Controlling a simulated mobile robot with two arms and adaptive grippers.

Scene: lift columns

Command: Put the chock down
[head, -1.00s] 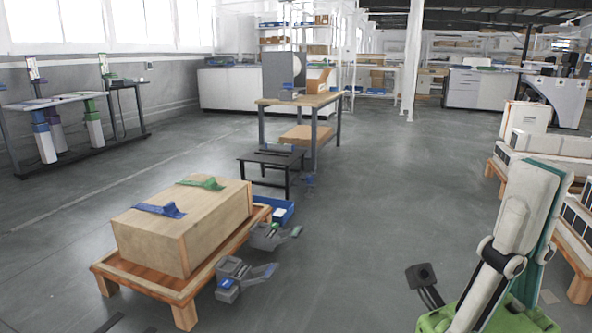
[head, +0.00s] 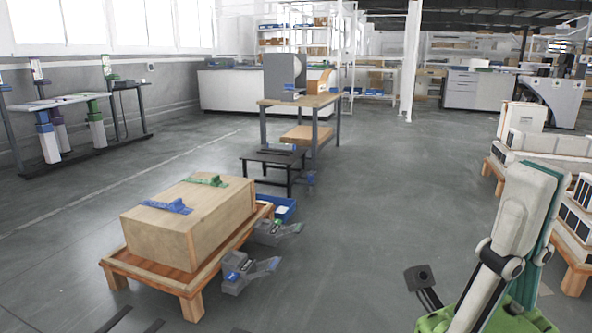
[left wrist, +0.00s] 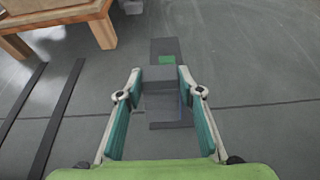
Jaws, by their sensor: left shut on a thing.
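In the left wrist view a grey chock (left wrist: 162,102) with a green patch lies between the fingers of my left gripper (left wrist: 161,78). The gripper is shut on it. Grey floor shows around the chock; I cannot tell whether it touches the floor.
A wooden crate (head: 185,228) sits on a low wooden pallet (head: 150,276). Two grey wedge-shaped devices, one nearer (head: 245,272) and one farther (head: 275,232), stand on the floor beside it. A blue bin (head: 285,210) is behind them. Dark strips (left wrist: 52,120) lie on the floor.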

